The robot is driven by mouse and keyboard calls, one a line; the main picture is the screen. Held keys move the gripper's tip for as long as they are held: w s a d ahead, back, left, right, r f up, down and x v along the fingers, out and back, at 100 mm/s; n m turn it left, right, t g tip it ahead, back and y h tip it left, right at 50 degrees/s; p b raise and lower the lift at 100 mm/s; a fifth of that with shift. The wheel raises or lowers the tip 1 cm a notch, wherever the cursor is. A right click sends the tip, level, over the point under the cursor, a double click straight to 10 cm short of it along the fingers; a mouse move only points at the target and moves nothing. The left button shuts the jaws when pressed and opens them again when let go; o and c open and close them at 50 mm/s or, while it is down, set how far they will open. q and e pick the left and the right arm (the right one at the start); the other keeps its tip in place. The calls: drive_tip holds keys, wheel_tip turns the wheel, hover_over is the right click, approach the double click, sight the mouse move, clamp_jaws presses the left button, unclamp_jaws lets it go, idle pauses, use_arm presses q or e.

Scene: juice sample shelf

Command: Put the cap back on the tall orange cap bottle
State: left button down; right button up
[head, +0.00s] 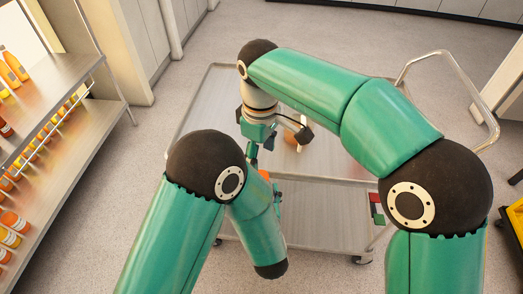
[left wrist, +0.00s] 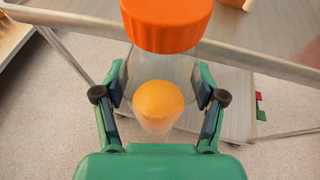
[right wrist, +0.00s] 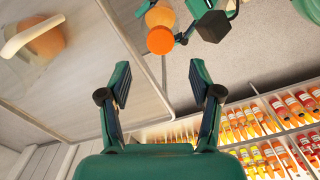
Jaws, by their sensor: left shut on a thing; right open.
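The tall bottle (left wrist: 158,118) has a clear body with orange juice in it. My left gripper (left wrist: 160,82) is shut around its body, one finger on each side. The ribbed orange cap (left wrist: 166,25) shows at the bottle's top end in the left wrist view; it appears seated on the mouth. The cap also shows in the right wrist view (right wrist: 160,40) and small in the head view (head: 264,174). My right gripper (right wrist: 160,78) is open and empty, its fingers apart from the cap. In the head view my left forearm hides most of the bottle.
A metal cart (head: 325,210) stands ahead, with a jug of orange juice (right wrist: 42,38) on its top. A shelf (head: 75,140) with several juice bottles stands at the left. The cart's edge lies close to the held bottle.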

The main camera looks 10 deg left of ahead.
drive_tip(key=shift+f, duration=3.9)
drive_tip(key=shift+c, duration=0.3)
clamp_jaws()
drive_tip(key=shift+o, duration=0.8)
unclamp_jaws()
drive_tip(key=shift+r, duration=0.1)
wheel_tip(320, 180, up, 12)
